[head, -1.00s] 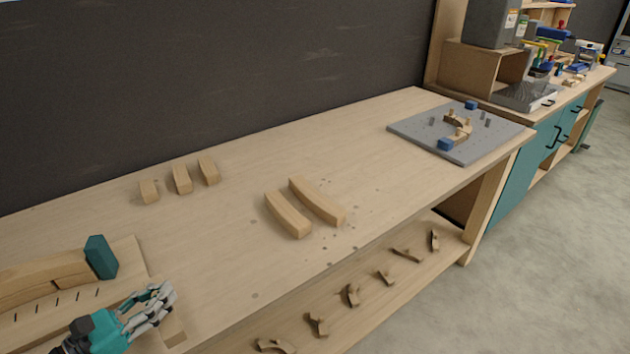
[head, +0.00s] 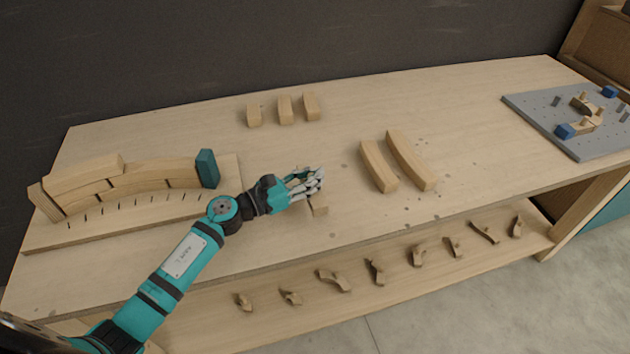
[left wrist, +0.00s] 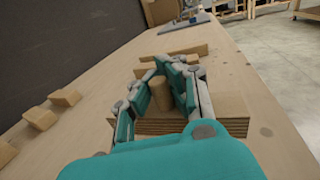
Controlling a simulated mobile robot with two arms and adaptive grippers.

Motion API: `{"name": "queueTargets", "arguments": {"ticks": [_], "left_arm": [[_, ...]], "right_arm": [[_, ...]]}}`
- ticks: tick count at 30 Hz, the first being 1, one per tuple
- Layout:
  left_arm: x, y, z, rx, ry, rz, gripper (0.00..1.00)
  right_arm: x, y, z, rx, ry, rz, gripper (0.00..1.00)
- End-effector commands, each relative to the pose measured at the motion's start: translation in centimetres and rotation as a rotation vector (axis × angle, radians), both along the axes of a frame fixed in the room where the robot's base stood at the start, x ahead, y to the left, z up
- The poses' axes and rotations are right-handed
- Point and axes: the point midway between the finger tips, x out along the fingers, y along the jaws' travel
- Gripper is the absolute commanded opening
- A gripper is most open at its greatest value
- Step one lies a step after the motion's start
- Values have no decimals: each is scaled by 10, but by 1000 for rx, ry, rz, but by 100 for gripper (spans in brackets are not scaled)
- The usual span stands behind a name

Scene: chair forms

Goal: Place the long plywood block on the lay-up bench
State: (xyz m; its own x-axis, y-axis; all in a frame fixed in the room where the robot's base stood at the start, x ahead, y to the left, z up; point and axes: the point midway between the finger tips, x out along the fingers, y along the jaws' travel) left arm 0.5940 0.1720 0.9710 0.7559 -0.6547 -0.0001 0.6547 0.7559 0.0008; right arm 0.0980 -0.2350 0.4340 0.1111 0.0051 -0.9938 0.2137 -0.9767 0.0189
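My left gripper (head: 308,182) is over the front middle of the pale lay-up bench (head: 290,235). A plywood block (head: 319,208) shows just below its fingers, partly hidden by the hand. In the left wrist view the fingers (left wrist: 165,72) close around a round wooden peg (left wrist: 160,92). Behind and below the peg is the block with layered edges (left wrist: 236,106), which appears held by it. I cannot tell whether the block touches the bench. My right gripper is not in view.
Two curved blocks (head: 378,166) lie right of the gripper; three short blocks (head: 284,108) stand behind. A curved stack (head: 130,182) with a teal end block (head: 207,168) is left. A grey peg board (head: 545,110) is far right. Small pieces (head: 375,270) line the lower shelf.

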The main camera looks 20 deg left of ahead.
Motion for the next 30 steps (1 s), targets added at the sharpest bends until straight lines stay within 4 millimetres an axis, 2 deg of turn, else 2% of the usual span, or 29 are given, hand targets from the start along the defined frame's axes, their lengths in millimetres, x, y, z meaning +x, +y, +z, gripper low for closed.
{"name": "queueTargets", "arguments": {"ticks": [2, 10, 22, 28, 30], "left_arm": [[4, -2, -1, -1, 1, 0, 0], [4, -2, -33, -4, 3, 1, 0], [3, -2, -40, -1, 1, -1, 0], [3, -2, -38, -1, 1, 0, 28], [3, -2, -38, -1, 1, 0, 30]], "right_arm": [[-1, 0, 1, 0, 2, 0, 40], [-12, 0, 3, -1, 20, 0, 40], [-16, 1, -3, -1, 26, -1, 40], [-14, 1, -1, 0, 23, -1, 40], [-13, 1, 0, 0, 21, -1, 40]]}}
